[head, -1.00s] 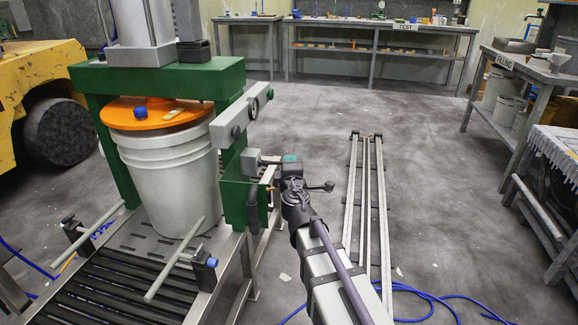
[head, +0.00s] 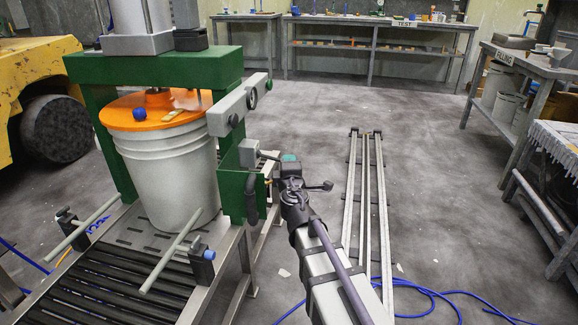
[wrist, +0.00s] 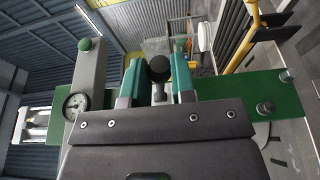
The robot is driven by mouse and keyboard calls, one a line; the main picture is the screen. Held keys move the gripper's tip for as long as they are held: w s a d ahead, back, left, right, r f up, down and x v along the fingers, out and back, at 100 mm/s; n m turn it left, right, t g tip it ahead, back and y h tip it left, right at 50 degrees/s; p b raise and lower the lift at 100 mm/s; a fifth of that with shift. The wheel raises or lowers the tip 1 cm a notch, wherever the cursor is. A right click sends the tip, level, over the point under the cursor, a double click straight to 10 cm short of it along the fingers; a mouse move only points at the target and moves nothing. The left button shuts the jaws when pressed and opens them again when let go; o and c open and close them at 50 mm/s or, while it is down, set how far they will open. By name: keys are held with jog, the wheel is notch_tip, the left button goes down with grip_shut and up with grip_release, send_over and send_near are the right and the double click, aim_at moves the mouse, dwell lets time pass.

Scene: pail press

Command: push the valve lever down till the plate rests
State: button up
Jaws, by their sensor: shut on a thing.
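The white pail (head: 165,175) stands upright under the green press frame (head: 165,66), with an orange disc (head: 150,118) on its top. A rod comes down near the disc's middle. Whether a separate plate touches the pail cannot be told. The grey valve box (head: 249,153) sits on the frame's right side, and a short dark lever part shows between it and my gripper (head: 281,163). In the wrist view, my gripper's teal fingers (wrist: 157,80) are shut around the lever's black ball knob (wrist: 158,68). My gripper hides most of the lever in the head view.
A roller conveyor (head: 98,290) runs in front of the pail, with guide bars (head: 172,250) above it. A grey beam with knobs (head: 238,105) juts above the valve box. Metal rails (head: 365,205) and a blue hose (head: 425,290) lie on the floor at right.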

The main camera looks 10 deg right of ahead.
jog(key=shift+o, duration=0.3)
jog(key=f+b, duration=0.2)
jog(key=shift+w+a+f+b, duration=0.15)
jog(key=shift+a+f+b, duration=0.2)
jog(key=shift+b, duration=0.05)
jog(key=shift+o, duration=0.3)
jog(key=shift+r, duration=0.1)
jog(key=o, duration=0.8)
jog(key=shift+a, duration=0.1)
